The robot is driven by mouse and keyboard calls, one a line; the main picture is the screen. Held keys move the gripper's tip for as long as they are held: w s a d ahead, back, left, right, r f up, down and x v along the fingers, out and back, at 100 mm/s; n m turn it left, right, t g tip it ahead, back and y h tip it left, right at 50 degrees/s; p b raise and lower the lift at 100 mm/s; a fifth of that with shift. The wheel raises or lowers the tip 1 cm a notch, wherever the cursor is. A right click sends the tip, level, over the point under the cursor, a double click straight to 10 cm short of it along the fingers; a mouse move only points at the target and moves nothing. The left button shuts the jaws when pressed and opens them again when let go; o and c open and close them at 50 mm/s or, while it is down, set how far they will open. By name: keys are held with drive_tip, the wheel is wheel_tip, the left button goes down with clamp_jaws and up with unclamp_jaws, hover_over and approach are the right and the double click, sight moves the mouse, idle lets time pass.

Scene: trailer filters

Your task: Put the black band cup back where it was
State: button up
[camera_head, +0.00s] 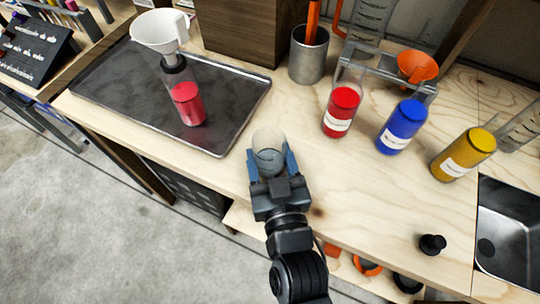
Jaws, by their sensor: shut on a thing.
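My gripper (271,163) is shut around a small clear cup (268,139) near the front edge of the wooden counter (225,174). The cup's upper part shows between and beyond the fingers; its lower part is hidden by the gripper. I cannot make out a black band on it, nor tell whether it touches the counter.
A metal tray (105,84) at left holds a red-filled bottle (187,102) with a white funnel (160,30). Red (341,110), blue (401,126) and yellow (463,154) bottles stand right, with an orange funnel (417,66), metal cup (308,60), black stopper (432,244) and sink (508,235).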

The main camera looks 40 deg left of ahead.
drive_tip(key=shift+f, duration=0.15)
drive_tip(key=o, duration=1.2)
drive_tip(key=shift+r, duration=0.35)
drive_tip(key=b+v, duration=0.1)
drive_tip(key=v, duration=1.1)
drive_tip(key=shift+s+f+b, duration=0.1)
drive_tip(key=shift+b, duration=0.2)
